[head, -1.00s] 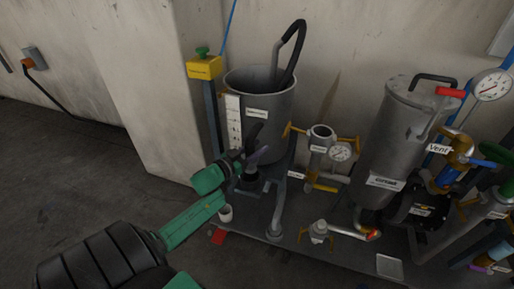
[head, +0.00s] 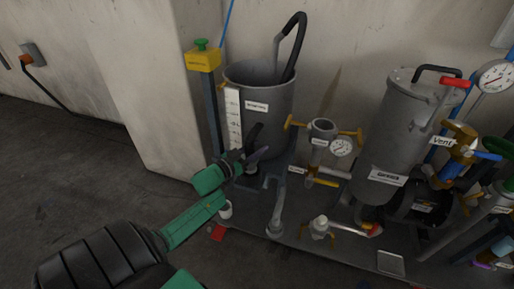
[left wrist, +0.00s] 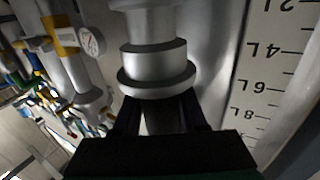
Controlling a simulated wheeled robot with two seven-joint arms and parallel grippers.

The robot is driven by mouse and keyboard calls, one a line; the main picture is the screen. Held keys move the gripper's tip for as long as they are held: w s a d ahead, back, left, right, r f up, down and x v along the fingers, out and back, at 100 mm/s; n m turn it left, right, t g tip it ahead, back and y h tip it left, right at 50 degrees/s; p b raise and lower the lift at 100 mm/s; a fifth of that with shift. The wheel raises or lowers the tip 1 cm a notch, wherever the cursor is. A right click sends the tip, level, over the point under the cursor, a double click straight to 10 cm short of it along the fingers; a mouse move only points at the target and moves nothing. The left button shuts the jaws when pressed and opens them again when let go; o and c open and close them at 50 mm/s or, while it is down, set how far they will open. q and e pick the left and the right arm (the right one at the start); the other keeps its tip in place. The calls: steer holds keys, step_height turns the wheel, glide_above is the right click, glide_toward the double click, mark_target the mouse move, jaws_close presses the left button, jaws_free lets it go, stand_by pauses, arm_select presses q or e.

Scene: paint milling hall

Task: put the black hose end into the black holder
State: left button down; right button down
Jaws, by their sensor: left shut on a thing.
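My left gripper (head: 257,144) is at the front of the grey tank (head: 275,105), low beside its level scale. In the left wrist view the gripper (left wrist: 163,115) is shut on a dark grey piece (left wrist: 163,122), next to a stepped silver fitting (left wrist: 155,65). I cannot tell whether this piece is the black hose end. A black hose (head: 299,38) arches over the tank's top, its lower parts hidden inside. I cannot pick out the black holder with certainty. My right gripper is not in view.
A yellow box with a green button (head: 203,60) stands left of the tank. A valve with a gauge (head: 341,147), a silver vessel (head: 385,140) and piping crowd the right. The floor at left is clear.

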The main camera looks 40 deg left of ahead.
arm_select(q)
steer(key=shift+f, duration=0.15)
stand_by(0.3)
steer(key=shift+f+b, duration=0.55)
steer(key=shift+f, duration=0.1)
steer(key=shift+f+b, duration=0.5)
steer(key=shift+f, duration=0.2)
steer(key=shift+c, duration=1.9)
jaws_free()
steer(key=shift+f, duration=0.1)
